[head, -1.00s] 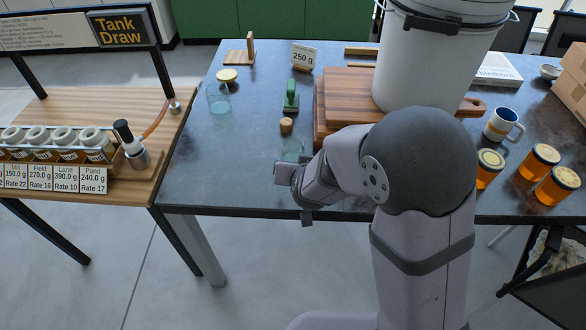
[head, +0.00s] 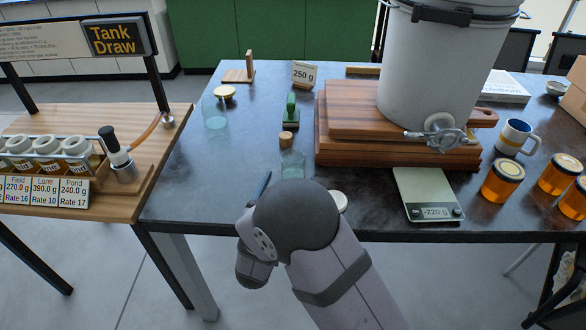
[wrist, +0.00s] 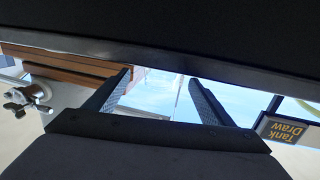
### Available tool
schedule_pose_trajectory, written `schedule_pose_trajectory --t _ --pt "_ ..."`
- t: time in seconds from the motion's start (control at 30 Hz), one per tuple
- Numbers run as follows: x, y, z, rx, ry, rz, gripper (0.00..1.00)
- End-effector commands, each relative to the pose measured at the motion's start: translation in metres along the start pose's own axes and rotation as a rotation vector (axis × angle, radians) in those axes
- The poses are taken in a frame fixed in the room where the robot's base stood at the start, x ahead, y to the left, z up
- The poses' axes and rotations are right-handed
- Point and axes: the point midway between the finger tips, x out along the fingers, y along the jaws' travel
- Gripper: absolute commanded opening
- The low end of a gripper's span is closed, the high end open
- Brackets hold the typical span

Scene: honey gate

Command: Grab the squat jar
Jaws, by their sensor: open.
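Two empty clear glass jars stand on the dark table: one (head: 215,113) at the back left, and one (head: 292,165) nearer, in front of a small cork-coloured stopper. I cannot tell for sure which is the squat jar. My arm's end is low at the table's front edge, on the near side of the closer jar, and mostly hidden behind my own arm in the head view. In the wrist view my gripper (wrist: 160,88) is open, with its two dark fingers apart. Only bright, pale background shows between them, and no jar is clearly seen there.
A white bucket (head: 440,70) with a tap stands on wooden boards (head: 350,152). A scale (head: 425,190) lies before them. Several amber jars (head: 503,180) and a mug (head: 515,137) are right. A green-handled tool (head: 291,112) stands behind the nearer jar. A pale lid (head: 338,201) lies beside my arm.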

Motion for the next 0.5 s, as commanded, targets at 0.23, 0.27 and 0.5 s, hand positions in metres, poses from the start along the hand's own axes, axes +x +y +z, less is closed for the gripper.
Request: schedule_pose_trajectory --t 0.23,0.27,0.5 --pt "0.01 0.0 0.0 0.0 0.0 0.0 0.76" --pt "0.011 0.0 -0.001 0.0 0.0 0.0 0.76" --pt "0.037 -0.002 -0.003 0.001 0.0 0.003 0.76"
